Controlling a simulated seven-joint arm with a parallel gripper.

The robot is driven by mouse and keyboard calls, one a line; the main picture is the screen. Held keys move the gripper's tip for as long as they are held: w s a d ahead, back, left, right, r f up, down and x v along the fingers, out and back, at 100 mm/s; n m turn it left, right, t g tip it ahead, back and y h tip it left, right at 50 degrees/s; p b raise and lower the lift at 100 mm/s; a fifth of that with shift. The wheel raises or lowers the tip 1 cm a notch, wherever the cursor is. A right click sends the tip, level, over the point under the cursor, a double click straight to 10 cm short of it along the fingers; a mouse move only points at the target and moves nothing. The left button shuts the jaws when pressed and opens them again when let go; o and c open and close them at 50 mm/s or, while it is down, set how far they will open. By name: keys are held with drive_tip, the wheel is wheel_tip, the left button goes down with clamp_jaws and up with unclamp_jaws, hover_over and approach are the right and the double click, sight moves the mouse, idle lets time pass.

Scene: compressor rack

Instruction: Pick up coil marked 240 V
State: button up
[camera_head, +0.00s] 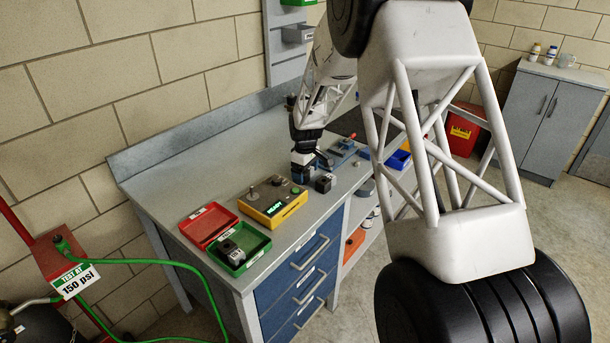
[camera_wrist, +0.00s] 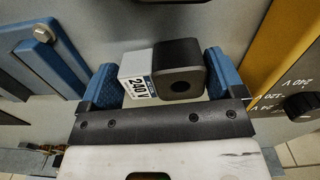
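The coil marked 240 V (camera_wrist: 182,70) is a small black block with a round hole and a white label reading 240 V. In the head view the small dark block (camera_head: 324,183) stands on the bench beside the yellow box. My gripper (camera_wrist: 160,82) has its two blue fingers on either side of the coil in the wrist view, with the coil between them. The fingers look open, and I cannot tell whether either one touches it. In the head view my gripper (camera_head: 311,168) is low over the bench, just behind the block.
A yellow box (camera_head: 272,201) with a knob stands close by. A red tray (camera_head: 208,224) and a green tray (camera_head: 241,247) holding a dark part (camera_head: 231,251) lie at the bench's front left. A blue fixture (camera_head: 343,152) is behind my gripper. My arm hides part of the bench.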

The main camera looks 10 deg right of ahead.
drive_tip(key=c, duration=0.6)
drive_tip(key=shift+c, duration=0.2)
drive_tip(key=shift+r, duration=0.1)
drive_tip(key=shift+r, duration=4.95)
drive_tip(key=shift+a, duration=0.1)
